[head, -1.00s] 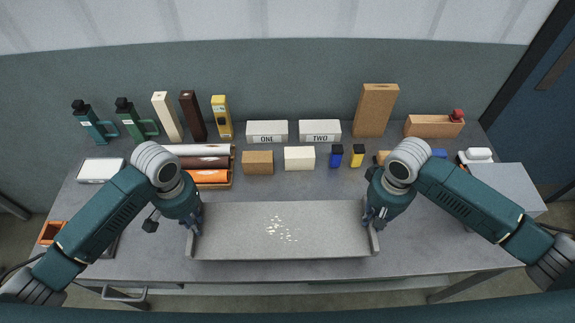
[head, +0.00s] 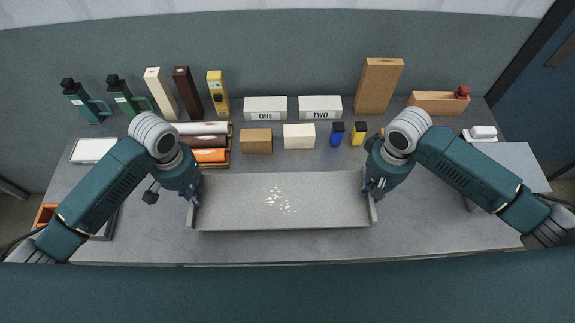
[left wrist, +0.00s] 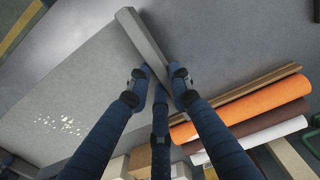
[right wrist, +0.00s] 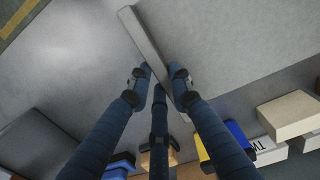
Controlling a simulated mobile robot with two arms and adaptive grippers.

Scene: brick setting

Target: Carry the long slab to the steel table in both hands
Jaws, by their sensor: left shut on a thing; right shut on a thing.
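The long slab (head: 245,205) is grey, with raised ends and a patch of white glints in its middle. It lies level across the front of the grey table (head: 430,225) in the head view. My left gripper (head: 190,193) is shut on its left raised end, and my right gripper (head: 371,192) is shut on its right raised end. In the left wrist view the fingers (left wrist: 158,76) pinch the slab's end lip (left wrist: 138,32). The right wrist view shows the same grip (right wrist: 158,76) on the other lip (right wrist: 140,35). I cannot tell the gap beneath the slab.
Coloured rolls (head: 205,155) in a wooden rack, a brown block (head: 256,141) and a cream block (head: 299,136) stand behind the slab. White boxes ONE (head: 265,103) and TWO (head: 320,102) stand further back. A grey box (head: 508,165) is at the right. Bare tabletop shows right of the slab.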

